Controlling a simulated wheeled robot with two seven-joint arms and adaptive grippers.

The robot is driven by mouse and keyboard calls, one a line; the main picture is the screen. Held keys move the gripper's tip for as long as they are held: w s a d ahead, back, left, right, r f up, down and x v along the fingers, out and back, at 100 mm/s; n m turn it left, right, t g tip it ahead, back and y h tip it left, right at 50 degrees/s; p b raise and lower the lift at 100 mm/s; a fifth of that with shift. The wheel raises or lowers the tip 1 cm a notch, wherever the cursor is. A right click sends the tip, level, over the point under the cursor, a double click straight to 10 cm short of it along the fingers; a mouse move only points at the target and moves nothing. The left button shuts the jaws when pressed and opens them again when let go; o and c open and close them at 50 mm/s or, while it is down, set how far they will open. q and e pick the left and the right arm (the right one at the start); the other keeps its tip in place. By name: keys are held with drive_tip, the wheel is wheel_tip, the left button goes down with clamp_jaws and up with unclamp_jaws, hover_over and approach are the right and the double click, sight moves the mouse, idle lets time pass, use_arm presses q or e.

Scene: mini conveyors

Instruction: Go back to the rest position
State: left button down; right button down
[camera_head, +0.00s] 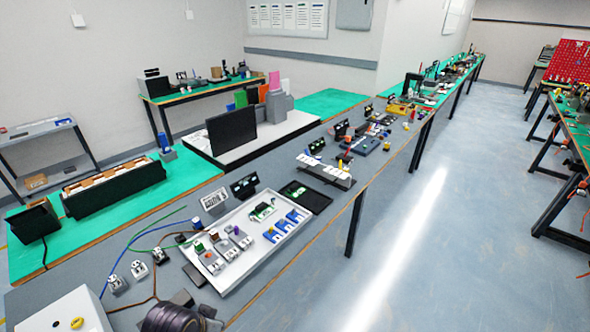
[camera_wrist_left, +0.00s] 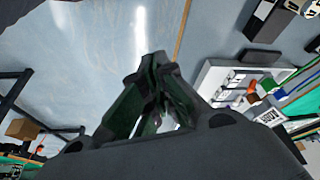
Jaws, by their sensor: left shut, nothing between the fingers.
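My left gripper (camera_wrist_left: 158,66) shows in the left wrist view with its fingertips together and nothing between them. It is above and beside the workbench, apart from the white tray (camera_wrist_left: 212,78), with grey floor behind its tips. In the head view a dark rounded part shows at the bottom edge, but I cannot make out the gripper's fingers there. My right gripper is in neither view.
The white tray (camera_head: 222,288) with several small modules lies on the grey bench (camera_head: 330,208). A black tray (camera_head: 318,200) is beyond it. Loose wires and small connectors (camera_head: 139,270) lie left of the tray. The floor (camera_head: 440,220) to the right is clear.

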use_arm(q)
drive_tip(key=s+a+f+n+g+b, duration=0.1)
drive_tip(key=s+f, duration=0.2)
drive_tip(key=f, duration=1.4)
drive_tip(key=s+a+f+g+b, duration=0.1)
drive_tip(key=s+f, duration=0.1)
drive_tip(key=f, duration=1.5)
drive_tip(key=s+a+f+b, duration=0.1)
drive_tip(key=s+a+f, duration=0.1)
drive_tip(key=s+f, duration=0.9)
drive_tip(key=s+a+f+y+b, duration=0.1)
drive_tip(key=s+a+f, duration=0.1)
drive_tip(key=s+f, duration=0.9)
drive_tip(key=shift+s+a+f+g, duration=0.2)
drive_tip(key=shift+s+f+g, duration=0.05)
drive_tip(key=shift+s+g, duration=0.15)
